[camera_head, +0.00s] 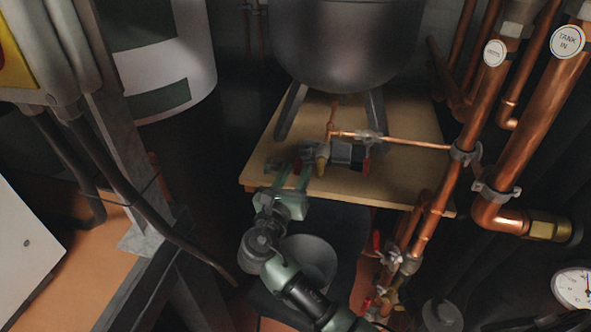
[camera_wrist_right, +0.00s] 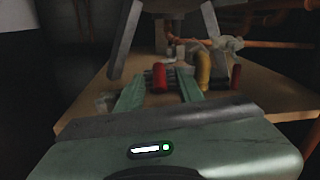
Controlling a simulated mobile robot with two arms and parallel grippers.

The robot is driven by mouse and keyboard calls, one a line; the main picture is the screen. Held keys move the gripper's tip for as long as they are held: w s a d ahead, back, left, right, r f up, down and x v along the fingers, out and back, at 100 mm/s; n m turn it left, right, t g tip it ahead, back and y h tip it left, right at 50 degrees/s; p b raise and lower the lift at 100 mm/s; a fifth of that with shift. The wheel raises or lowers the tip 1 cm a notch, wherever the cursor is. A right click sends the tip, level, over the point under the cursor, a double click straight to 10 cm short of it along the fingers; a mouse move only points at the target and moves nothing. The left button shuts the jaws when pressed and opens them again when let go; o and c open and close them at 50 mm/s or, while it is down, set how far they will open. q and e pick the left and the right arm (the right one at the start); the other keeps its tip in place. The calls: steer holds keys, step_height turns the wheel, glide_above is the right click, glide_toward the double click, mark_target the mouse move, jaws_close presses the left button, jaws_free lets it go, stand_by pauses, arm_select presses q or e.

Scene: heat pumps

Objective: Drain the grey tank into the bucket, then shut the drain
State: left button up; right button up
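The grey tank (camera_head: 345,45) stands on legs on a wooden platform. Under it are copper piping and a brass spout (camera_head: 322,163), also in the right wrist view (camera_wrist_right: 203,72). A red valve handle (camera_wrist_right: 160,79) lies left of the spout; a second red handle (camera_wrist_right: 236,77) lies to its right. My right gripper (camera_head: 291,175) is open at the platform's front edge. In the wrist view its green fingers lie either side of the left red handle, with gaps; I cannot see contact. A grey round vessel, apparently the bucket (camera_head: 312,255), is below, partly hidden by my arm. My left gripper is out of view.
The platform (camera_head: 405,180) has bare wood at its right. Copper pipes (camera_head: 445,190) with red-handled valves (camera_head: 378,243) stand to the right. A white cylinder (camera_head: 185,60) and a metal post (camera_head: 125,150) are on the left. A gauge (camera_head: 574,288) is at lower right.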

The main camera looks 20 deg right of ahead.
jaws_close()
steer(key=shift+w+f+b, duration=0.1)
steer(key=shift+f+b, duration=0.15)
steer(key=shift+b, duration=0.3)
steer(key=shift+w+d+f+m+t+h+b, duration=0.25)
steer(key=shift+t+h+b, duration=0.6)
steer(key=shift+b, duration=2.05)
steer(key=shift+w+d+f+m+t+h+b, duration=0.15)
steer(key=shift+w+f+t+h+b, duration=0.4)
steer(key=shift+b, duration=2.4)
steer(key=shift+w+d+f+m+t+h+b, duration=0.1)
steer(key=shift+w+d+f+t+h+b, duration=0.65)
steer(key=shift+b, duration=2.15)
steer(key=shift+s+a+r+t+h, duration=0.25)
steer(key=shift+s+a+r+t, duration=0.1)
steer(key=shift+s+a, duration=0.15)
jaws_free()
steer(key=shift+s+f, duration=0.1)
